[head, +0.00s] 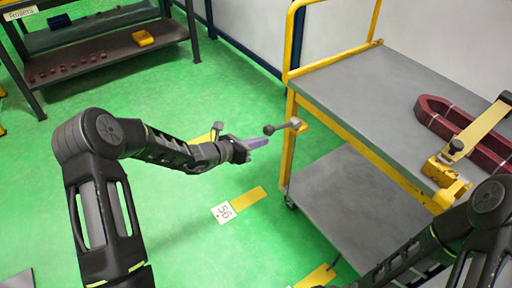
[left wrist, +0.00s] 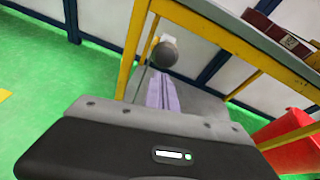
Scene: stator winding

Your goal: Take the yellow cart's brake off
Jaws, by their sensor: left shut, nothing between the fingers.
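The yellow cart (head: 345,125) has a yellow frame and two grey decks and stands at the right of the head view. Its brake lever, a short grey rod with a dark ball knob (head: 268,130), sticks out to the left from the near left post. In the left wrist view the knob (left wrist: 165,53) is just beyond the fingertips. My left gripper (head: 262,141) is shut and empty, its purple fingers pointing at the lever just below the knob. I cannot tell whether they touch it. My right arm enters at lower right; its gripper is out of view.
A dark red oblong ring (head: 440,117) and a yellow clamp-like part (head: 442,172) are on the cart's top deck. A red object (left wrist: 290,140) shows in the left wrist view.

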